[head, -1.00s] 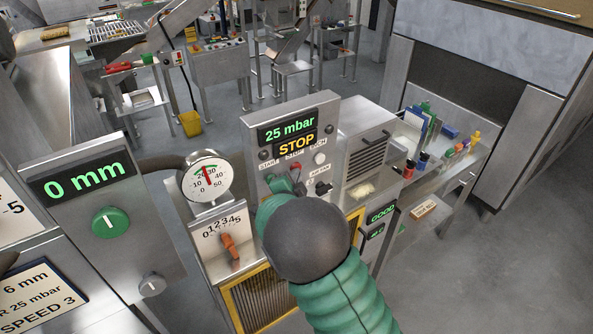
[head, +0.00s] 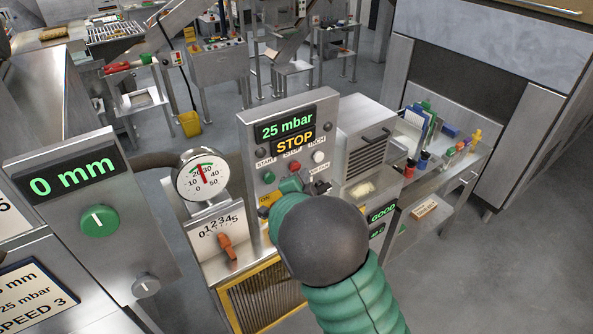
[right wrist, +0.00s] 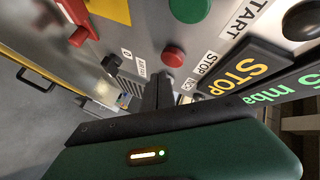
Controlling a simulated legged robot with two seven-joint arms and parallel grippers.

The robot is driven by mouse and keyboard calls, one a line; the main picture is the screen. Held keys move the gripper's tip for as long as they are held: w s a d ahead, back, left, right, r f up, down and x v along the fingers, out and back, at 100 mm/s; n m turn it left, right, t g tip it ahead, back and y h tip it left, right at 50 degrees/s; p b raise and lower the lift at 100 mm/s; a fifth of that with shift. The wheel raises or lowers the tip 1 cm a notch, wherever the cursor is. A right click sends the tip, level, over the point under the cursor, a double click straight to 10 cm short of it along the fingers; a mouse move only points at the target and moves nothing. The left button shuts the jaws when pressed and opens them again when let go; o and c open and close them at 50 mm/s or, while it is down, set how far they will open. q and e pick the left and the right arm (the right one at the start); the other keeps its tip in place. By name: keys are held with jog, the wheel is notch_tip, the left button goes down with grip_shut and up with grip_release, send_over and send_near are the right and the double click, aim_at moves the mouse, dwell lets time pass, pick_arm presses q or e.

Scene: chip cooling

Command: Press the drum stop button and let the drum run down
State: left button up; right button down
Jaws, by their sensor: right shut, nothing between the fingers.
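The control panel (head: 247,137) stands mid-view with a lit display reading "25 mbar" and a lower display reading "STOP" (head: 294,141). The red stop button (head: 295,167) sits under the STOP label; it also shows in the right wrist view (right wrist: 173,57), apart from the green start button (right wrist: 190,8). My right gripper (head: 298,179) is at the panel face, just below the red button. In the right wrist view its shut, empty dark fingers (right wrist: 160,85) point at the panel beside the red button. I cannot tell whether they touch the panel. My left gripper is out of view.
A pressure dial (head: 203,175) and an orange lever (head: 227,247) are left of the panel. Farther left is a box with a "0 mm" display (head: 72,178). A vented metal box (head: 366,150) is close on the right. Open floor (head: 480,270) lies at the lower right.

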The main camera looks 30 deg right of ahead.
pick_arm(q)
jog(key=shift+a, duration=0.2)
pick_arm(e)
jog(key=shift+a+r, duration=0.1)
jog(key=shift+a, duration=0.1)
jog(key=shift+s, duration=0.15)
pick_arm(q)
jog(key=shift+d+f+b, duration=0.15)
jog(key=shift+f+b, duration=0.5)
jog(key=shift+b, duration=0.05)
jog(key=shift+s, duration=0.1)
pick_arm(e)
jog(key=s, duration=0.5)
jog(key=shift+d, duration=0.35)
jog(key=shift+w+a, duration=0.15)
jog(key=shift+w, duration=0.05)
jog(key=shift+s, duration=0.1)
